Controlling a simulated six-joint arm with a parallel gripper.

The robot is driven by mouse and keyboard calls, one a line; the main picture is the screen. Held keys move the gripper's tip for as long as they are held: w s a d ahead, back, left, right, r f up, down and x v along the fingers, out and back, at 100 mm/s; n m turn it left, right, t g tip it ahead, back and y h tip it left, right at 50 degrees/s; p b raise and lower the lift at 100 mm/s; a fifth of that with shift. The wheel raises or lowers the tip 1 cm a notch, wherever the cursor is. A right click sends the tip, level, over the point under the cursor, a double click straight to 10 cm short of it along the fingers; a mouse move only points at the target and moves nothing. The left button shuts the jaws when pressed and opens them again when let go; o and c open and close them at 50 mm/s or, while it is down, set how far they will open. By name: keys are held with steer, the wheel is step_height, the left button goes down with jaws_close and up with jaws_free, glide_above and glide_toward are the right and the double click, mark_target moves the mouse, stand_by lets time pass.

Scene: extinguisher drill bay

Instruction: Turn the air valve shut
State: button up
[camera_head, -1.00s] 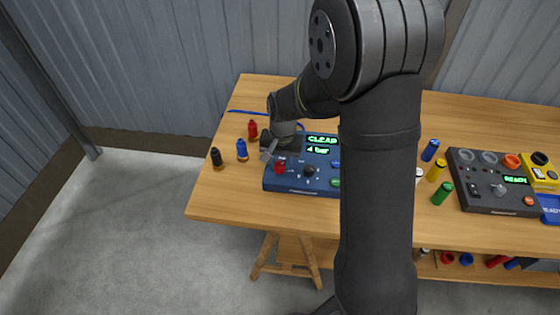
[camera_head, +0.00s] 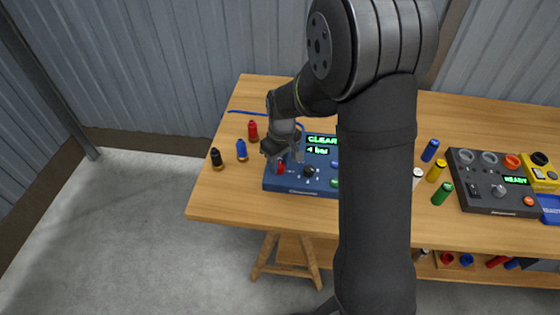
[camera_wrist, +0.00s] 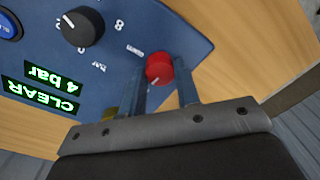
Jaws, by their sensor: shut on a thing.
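The blue control box (camera_head: 300,186) stands on the bench. Its green display (camera_head: 320,145) reads "CLEAR" and "4 bar". A red knob (camera_head: 281,169) sits at the box's left front corner and also shows in the wrist view (camera_wrist: 159,67), with a white pointer line. My gripper (camera_head: 281,164) is lowered over this knob. In the wrist view my gripper (camera_wrist: 160,82) has one finger on each side of the knob and is shut on it. A black dial (camera_wrist: 82,26) with numbers around it is beside the knob.
Red (camera_head: 253,131), blue (camera_head: 241,149) and black (camera_head: 216,157) bottles stand left of the box. A dark panel reading "READY" (camera_head: 500,182) is at the right, with several more bottles between. The bench's front left is bare.

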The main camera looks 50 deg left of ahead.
mark_target(282, 163)
steer(key=shift+n, duration=0.6)
steer(key=o, duration=1)
steer(key=shift+c, duration=0.2)
step_height(282, 163, up, 18)
steer(key=shift+w+f, duration=0.25)
steer(key=shift+w, duration=0.15)
steer(key=shift+a+f, duration=0.1)
steer(key=shift+f, duration=0.05)
steer(key=f, duration=1.7)
steer(key=shift+s+f, duration=0.1)
steer(key=shift+s, duration=0.3)
